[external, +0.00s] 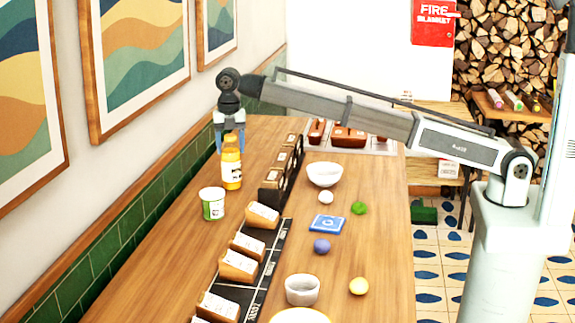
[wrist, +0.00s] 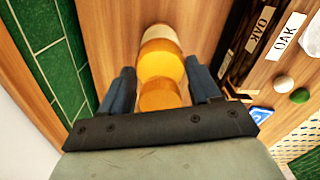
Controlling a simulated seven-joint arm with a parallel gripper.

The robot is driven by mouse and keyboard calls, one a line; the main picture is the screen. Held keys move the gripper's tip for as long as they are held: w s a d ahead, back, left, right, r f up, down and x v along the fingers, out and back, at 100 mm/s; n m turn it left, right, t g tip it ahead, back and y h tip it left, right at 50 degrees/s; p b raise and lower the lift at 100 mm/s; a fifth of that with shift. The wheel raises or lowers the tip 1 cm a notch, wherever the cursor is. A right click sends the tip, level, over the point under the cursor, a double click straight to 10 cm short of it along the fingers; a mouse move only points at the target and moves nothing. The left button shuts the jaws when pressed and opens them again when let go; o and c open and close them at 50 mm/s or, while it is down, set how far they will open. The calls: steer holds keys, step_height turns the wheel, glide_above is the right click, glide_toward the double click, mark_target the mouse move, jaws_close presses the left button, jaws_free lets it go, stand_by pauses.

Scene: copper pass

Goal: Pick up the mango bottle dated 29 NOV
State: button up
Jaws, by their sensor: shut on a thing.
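An orange bottle with an orange cap and a white label (external: 232,168) stands at the far left part of the wooden counter. Its label text is too small to read, so I cannot tell the date. My gripper (external: 230,140) is above it with its fingers around the bottle's upper part, shut on it. In the wrist view the bottle (wrist: 160,65) lies between the two blue-grey fingers of my gripper (wrist: 163,92). The bottle looks upright; I cannot tell whether its base touches the counter.
A white-and-green tub (external: 212,204) stands just in front of the bottle. Dark labelled boxes (external: 272,190) line up to its right, with a white bowl (external: 324,174) beyond. A blue card (external: 327,224) and small balls lie on the right. Green wall tiles (wrist: 45,35) run along the left.

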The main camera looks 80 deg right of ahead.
jaws_close()
steer(key=shift+r, duration=0.1)
